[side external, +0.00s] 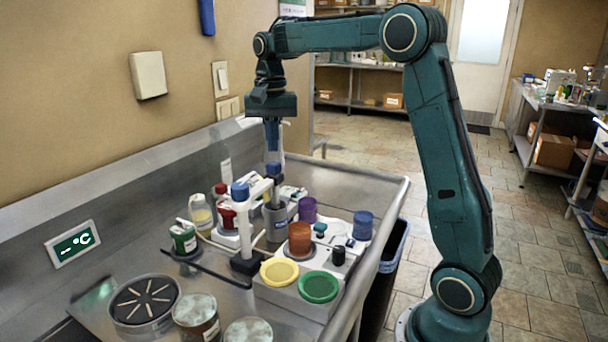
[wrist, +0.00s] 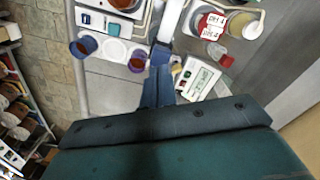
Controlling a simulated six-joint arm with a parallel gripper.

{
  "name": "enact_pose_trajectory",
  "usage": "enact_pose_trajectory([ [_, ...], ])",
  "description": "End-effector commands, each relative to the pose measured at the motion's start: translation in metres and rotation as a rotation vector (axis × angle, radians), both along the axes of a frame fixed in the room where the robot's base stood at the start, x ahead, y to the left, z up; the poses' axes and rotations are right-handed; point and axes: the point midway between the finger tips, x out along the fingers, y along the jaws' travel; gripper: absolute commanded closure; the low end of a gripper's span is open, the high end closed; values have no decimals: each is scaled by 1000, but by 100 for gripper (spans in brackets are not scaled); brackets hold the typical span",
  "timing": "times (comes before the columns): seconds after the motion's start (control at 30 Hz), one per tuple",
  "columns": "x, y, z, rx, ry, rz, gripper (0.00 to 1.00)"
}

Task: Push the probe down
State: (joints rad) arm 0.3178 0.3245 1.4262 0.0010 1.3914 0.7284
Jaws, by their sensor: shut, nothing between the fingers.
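My gripper (side external: 272,148) points straight down, its blue fingers shut and empty. It is over a blue-topped piece (side external: 274,170), which looks like the probe's head, above a grey metal cylinder (side external: 276,222). Whether the fingertips touch the blue top or hover just above it, I cannot tell. A white stand (side external: 247,215) with a dark base is beside the cylinder. In the wrist view my gripper (wrist: 158,72) covers most of what is below, and a small blue part (wrist: 161,50) shows past the fingertips. The probe's lower end is hidden.
Purple and orange-brown cups (side external: 300,238), yellow (side external: 279,271) and green (side external: 318,287) rings crowd the right of the steel bench. Bottles (side external: 201,214) and a green-labelled jar (side external: 184,238) stand left. Frosted-top jars (side external: 196,314) and a slotted drain (side external: 144,301) are in front.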

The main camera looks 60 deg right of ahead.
Motion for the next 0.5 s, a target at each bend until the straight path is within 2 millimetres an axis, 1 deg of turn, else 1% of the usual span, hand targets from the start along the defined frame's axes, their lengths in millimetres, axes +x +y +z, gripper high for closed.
enact_pose_trajectory([
  [0.3, 0, 0, 18, -1, -2, 0, 100],
  [0.5, 0, 0, 23, 0, -1, 0, 100],
])
